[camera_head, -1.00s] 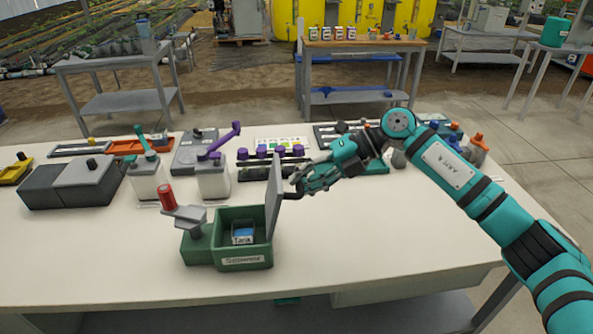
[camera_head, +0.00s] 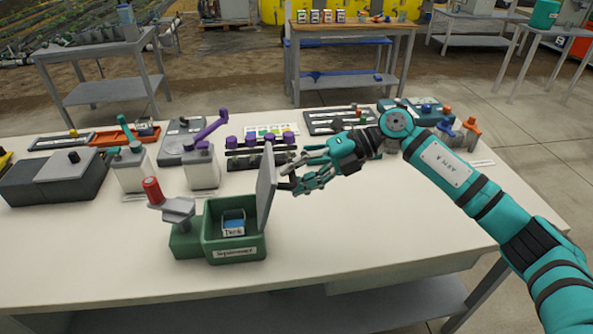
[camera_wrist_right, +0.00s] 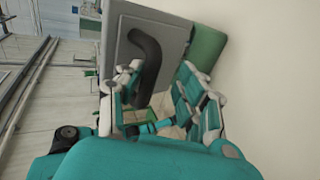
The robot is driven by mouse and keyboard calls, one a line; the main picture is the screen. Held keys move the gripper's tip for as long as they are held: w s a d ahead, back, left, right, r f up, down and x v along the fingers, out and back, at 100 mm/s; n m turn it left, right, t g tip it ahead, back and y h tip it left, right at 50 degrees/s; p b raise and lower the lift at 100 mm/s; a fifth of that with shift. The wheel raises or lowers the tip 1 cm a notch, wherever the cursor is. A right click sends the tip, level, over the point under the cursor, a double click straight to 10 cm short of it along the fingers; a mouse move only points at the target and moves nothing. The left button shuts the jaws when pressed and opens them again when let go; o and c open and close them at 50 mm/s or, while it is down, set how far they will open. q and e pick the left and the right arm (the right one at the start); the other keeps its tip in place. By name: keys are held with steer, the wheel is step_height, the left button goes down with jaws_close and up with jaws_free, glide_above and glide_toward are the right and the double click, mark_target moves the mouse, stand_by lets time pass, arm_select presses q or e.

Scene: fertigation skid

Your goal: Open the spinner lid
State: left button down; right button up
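The spinner is a green box (camera_head: 235,246) at the table's front, with a red-knobbed grey crank (camera_head: 153,190) on its left. Its grey lid (camera_head: 266,187) stands nearly upright at the box's right edge, and the inside with a blue labelled item (camera_head: 233,222) shows. My right gripper (camera_head: 290,177) is just right of the lid, fingers spread. In the right wrist view the lid's black bent handle (camera_wrist_right: 147,55) lies between the spread fingers (camera_wrist_right: 158,100); I cannot tell whether they touch it. My left gripper is not in view.
White bottles with pump levers (camera_head: 202,165) and a dark grey box (camera_head: 62,178) stand left and behind the spinner. A rack with purple knobs (camera_head: 262,158) lies behind the lid. The white table (camera_head: 370,230) is clear to the right.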

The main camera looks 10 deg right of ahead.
steer(key=v, duration=1.2)
steer(key=shift+f, duration=0.1)
